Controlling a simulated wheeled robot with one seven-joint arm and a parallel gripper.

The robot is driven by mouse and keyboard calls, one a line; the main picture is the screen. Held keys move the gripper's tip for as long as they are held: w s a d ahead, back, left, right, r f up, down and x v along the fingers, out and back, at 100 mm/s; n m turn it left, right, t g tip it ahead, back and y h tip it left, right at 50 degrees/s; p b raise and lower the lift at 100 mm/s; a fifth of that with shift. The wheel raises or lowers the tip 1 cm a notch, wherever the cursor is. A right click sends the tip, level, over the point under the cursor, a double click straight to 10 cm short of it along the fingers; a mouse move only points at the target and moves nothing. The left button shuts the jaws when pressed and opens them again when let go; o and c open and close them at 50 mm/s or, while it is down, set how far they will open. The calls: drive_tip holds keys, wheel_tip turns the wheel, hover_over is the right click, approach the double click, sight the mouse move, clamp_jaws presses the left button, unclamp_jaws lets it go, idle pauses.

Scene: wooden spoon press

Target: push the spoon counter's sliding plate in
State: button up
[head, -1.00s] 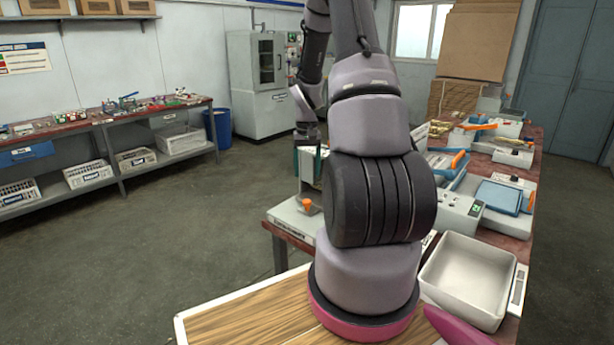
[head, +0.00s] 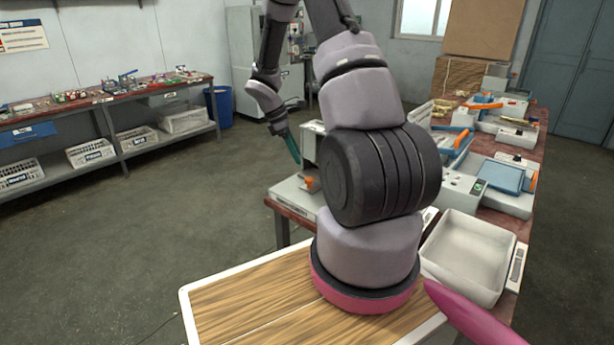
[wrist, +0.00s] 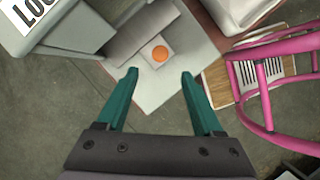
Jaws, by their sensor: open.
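A light grey bench device with an orange knob (head: 309,183) stands at the near left corner of the red-brown bench, partly hidden behind my arm in the head view. In the wrist view the orange knob (wrist: 160,53) sits on a pale flat part beside a grey block (wrist: 142,32). No label shows that names this device as the spoon counter, and I cannot tell how far its plate is out. My gripper (wrist: 159,74) has two teal fingers spread apart with nothing between them. In the head view it points down, just left of the device, apparently above it.
A white tray (head: 427,255) stands on the bench's near side. A device with a green display (head: 479,187) and a blue-topped device (head: 500,172) are right of my arm. A grey labelled box (wrist: 45,22) is at the wrist view's upper left. Open floor (head: 130,230) lies left.

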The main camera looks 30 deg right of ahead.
sight(308, 178)
drive_tip(key=x, duration=0.9)
drive_tip(key=shift+d+f, duration=0.1)
drive_tip(key=shift+f, duration=0.25)
clamp_jaws()
idle(0.9)
